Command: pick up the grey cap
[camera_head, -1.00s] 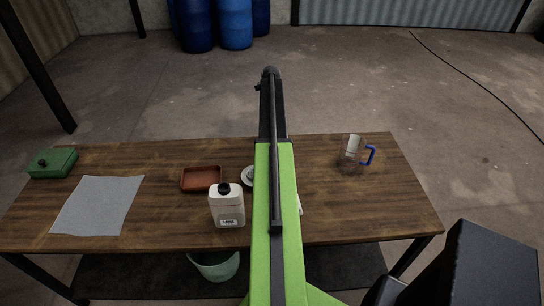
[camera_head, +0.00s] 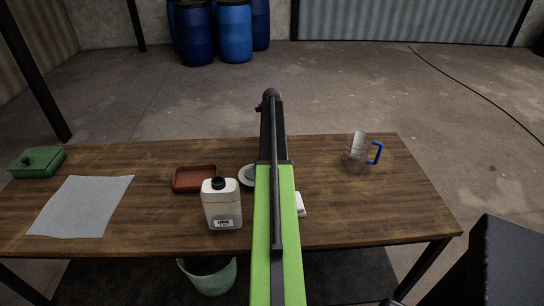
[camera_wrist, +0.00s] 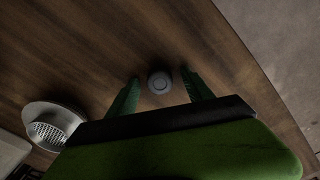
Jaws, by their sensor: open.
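The grey cap (camera_wrist: 159,82) is a small round disc lying on the wooden table, seen in the wrist view. It lies between and slightly ahead of the lines of my two green fingers. My gripper (camera_wrist: 160,84) is open, with one finger on each side of the cap and visible gaps to it. Nothing is held. In the head view my own arm covers the gripper and the cap, so neither shows there. How high the fingertips are above the table I cannot tell.
A strainer-like round dish (camera_wrist: 54,127) is left of my gripper. On the table (camera_head: 370,215) stand a white bottle with a black lid (camera_head: 221,204), a red-brown tray (camera_head: 194,179), a grey cloth (camera_head: 80,206), a green box (camera_head: 37,162) and a clear jug with blue handle (camera_head: 358,147).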

